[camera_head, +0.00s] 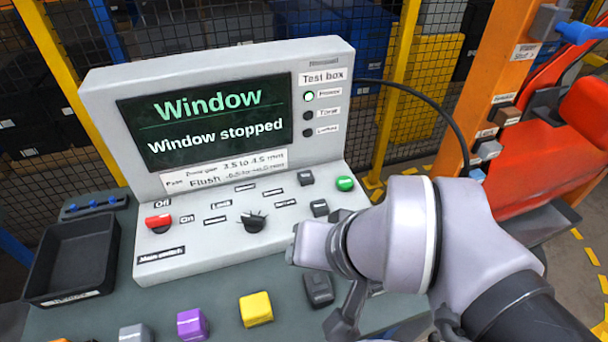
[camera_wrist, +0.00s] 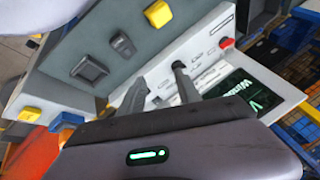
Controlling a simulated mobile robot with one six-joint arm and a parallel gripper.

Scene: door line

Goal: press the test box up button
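The test box (camera_head: 110,112) is a pale grey console with a screen reading "Window stopped". On its sloped panel are a red switch (camera_head: 158,222), a dark knob (camera_head: 253,221), a green button (camera_head: 345,183) and two small dark buttons, one upper (camera_head: 306,178) and one lower (camera_head: 319,208). Their labels are too small to read, so I cannot tell which is the up button. In the wrist view my gripper (camera_wrist: 159,73) has two dark fingers spread apart over the test box panel, with nothing seen between them. In the head view my arm hides the fingertips.
A black tray (camera_head: 35,268) sits at the left of the bench. Purple (camera_head: 192,324) and yellow (camera_head: 256,308) blocks and a dark block (camera_head: 319,288) stand in front of the box. A black cable (camera_head: 440,105) arcs behind it. An orange post (camera_head: 485,90) and red door are at right.

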